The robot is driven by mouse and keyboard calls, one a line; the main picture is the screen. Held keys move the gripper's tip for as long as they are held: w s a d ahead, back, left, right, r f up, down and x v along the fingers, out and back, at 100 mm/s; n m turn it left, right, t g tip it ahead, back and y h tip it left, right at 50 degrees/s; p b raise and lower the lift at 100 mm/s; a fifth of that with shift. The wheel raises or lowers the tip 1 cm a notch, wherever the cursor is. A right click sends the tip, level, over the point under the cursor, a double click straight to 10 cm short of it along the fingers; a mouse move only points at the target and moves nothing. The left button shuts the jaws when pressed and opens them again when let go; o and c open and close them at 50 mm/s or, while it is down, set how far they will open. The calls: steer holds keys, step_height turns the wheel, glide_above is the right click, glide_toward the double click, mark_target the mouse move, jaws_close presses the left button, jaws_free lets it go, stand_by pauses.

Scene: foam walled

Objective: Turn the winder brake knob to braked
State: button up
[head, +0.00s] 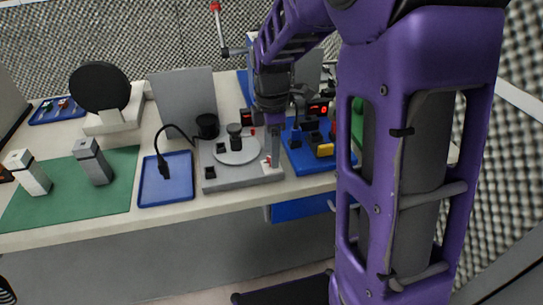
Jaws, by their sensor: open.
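A grey device (240,175) with a round pale turntable and a dark upright piece (234,135) stands on the bench; it may be the winder. A small white-and-red part (267,162) sits at its front right corner. I cannot tell whether this is the brake knob, nor its setting. My gripper (272,150) points down at the right side of the grey device, close to that part. It is open, and I see nothing held in it. My wrist and fingers hide part of the device's right side, and contact cannot be judged.
A blue tray (166,196) holds a black cable end. A blue device (300,160) with a red display stands close on the right. A green mat (110,205) with two blocks lies left. A grey panel (185,92) stands behind. My arm covers the right side.

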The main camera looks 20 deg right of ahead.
steer(key=shift+f, duration=0.75)
jaws_close()
